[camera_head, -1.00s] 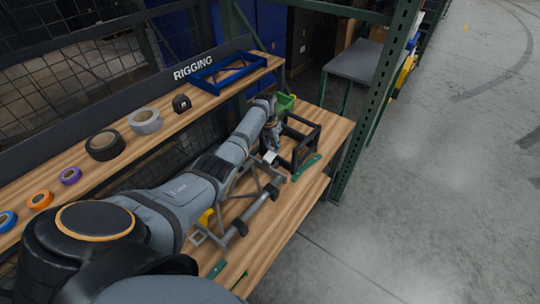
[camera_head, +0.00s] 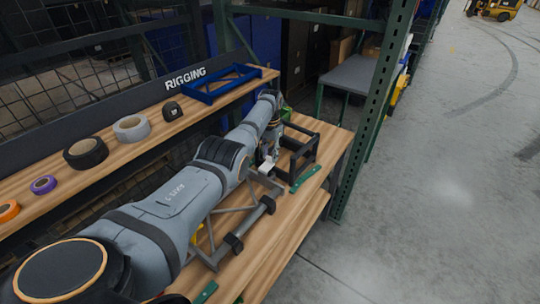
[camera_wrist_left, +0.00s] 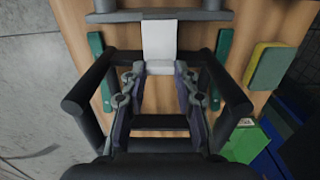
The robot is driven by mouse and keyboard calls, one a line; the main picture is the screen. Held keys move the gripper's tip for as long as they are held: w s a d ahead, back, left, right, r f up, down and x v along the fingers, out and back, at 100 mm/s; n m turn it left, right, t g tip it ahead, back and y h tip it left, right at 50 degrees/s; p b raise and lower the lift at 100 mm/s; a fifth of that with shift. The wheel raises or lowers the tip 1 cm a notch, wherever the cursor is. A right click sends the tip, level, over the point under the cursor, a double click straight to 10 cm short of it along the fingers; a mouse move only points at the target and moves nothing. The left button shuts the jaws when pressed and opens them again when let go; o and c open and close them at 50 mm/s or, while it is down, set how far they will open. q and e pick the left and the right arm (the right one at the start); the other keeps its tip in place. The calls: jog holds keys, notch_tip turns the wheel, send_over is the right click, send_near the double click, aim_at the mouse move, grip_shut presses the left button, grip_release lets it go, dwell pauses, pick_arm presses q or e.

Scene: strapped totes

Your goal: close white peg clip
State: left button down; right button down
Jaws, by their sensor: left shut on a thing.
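The white peg clip (camera_head: 266,168) shows at the end of my left gripper in the head view, beside the grey tube frame (camera_head: 252,223). In the wrist view the white clip (camera_wrist_left: 159,42) stands at top centre, against a grey bar. My left gripper (camera_head: 268,157) points down at it; in the wrist view its two fingers (camera_wrist_left: 160,72) are at the clip's near end and shut on it. The fingers hide part of the clip, and I cannot tell how far it is closed. My right gripper is not in view.
A black tube frame (camera_head: 303,150) stands close beside the gripper. Teal strips (camera_head: 307,178) lie on the wooden bench. A green bin (camera_head: 286,113) is behind the arm. A yellow-green sponge (camera_wrist_left: 270,66) lies at right in the wrist view. Tape rolls (camera_head: 131,127) line the shelf.

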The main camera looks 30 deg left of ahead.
pick_arm(q)
jog(key=c, duration=1)
grip_release()
jog(key=shift+f, duration=0.1)
notch_tip(320, 180, up, 12)
jog(key=shift+w, duration=0.1)
